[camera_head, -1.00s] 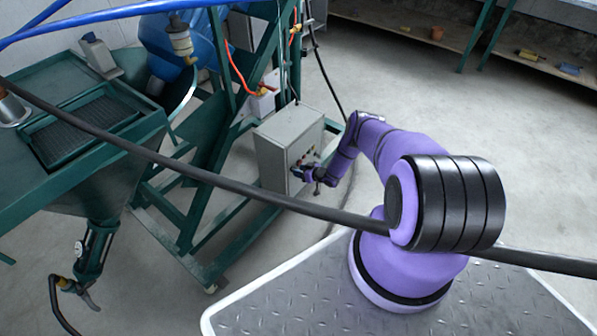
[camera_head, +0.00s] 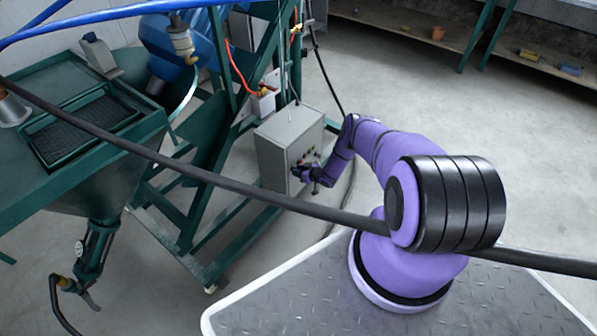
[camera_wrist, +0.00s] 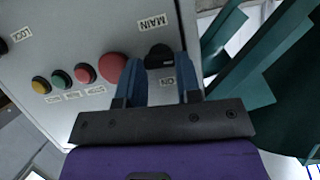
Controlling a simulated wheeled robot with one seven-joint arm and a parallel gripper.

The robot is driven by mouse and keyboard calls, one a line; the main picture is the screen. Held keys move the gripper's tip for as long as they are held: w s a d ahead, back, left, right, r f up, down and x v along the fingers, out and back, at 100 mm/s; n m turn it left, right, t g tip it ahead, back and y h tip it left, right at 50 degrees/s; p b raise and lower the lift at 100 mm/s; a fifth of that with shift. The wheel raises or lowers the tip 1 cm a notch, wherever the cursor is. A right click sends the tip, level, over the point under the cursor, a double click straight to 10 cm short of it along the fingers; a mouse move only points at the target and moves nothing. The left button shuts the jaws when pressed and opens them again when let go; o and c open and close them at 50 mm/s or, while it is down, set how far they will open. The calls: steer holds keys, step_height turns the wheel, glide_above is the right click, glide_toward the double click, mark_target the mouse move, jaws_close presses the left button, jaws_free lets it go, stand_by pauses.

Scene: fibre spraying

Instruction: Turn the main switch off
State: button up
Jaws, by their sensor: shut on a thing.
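The grey control box (camera_head: 272,158) stands on the green frame in the head view. The main switch is a black knob (camera_wrist: 158,56) on its panel in the wrist view, between the labels MAIN and ON. My gripper (camera_wrist: 158,72) has its two blue fingers on either side of the knob and is shut on it. The lower part of the knob lies between the fingers, and the ON label shows there. In the head view my gripper (camera_head: 300,172) is at the front of the box, too small to show the knob.
A large red button (camera_wrist: 112,68) sits close beside one finger. Smaller red, green and yellow buttons follow to its left. Green frame beams (camera_wrist: 245,75) are to the right of the panel. A dark hose (camera_head: 150,153) crosses the head view.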

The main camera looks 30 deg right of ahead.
steer(key=shift+n, duration=0.3)
steer(key=shift+s, duration=0.1)
steer(key=o, duration=0.6)
steer(key=shift+o, duration=0.2)
steer(key=v, duration=1)
steer(key=shift+s, duration=0.4)
steer(key=shift+r, duration=0.1)
